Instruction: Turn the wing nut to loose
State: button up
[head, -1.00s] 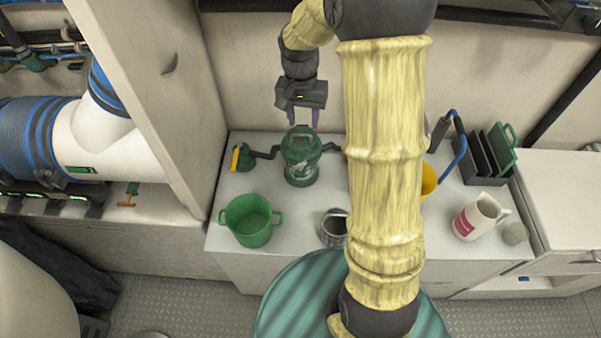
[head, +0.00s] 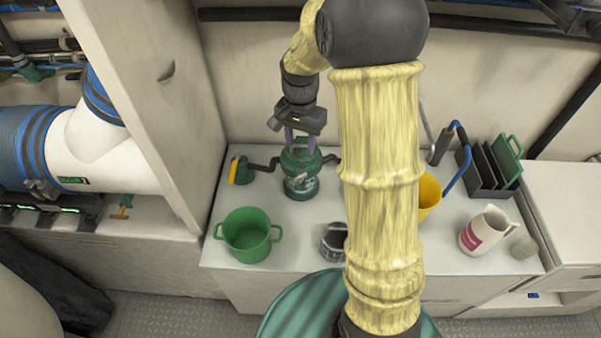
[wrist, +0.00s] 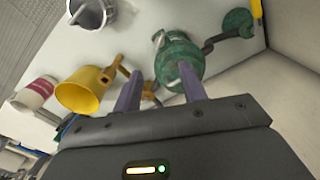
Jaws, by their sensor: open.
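A green strainer body (head: 301,184) stands upright on the white counter, with dark pipes running from both sides. It also shows in the wrist view (wrist: 182,55). My gripper (head: 300,148) is over its top, pointing down, with two purple fingers apart. In the wrist view my gripper (wrist: 160,84) has its fingers spread, and the right finger overlaps the strainer. The wing nut is not clearly distinguishable; the fingers partly cover the strainer's top. I cannot tell whether the fingers touch it.
A green pot (head: 248,236) stands at the front left and a dark mug (head: 335,243) at the front. A yellow container (head: 428,192), a white jug (head: 484,232) and a rack (head: 489,170) are to the right. A yellow-handled valve (head: 237,170) is left of the strainer.

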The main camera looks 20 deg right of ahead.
aim_at(300, 175)
notch_tip(300, 175, down, 13)
dwell(0.4)
grip_shut()
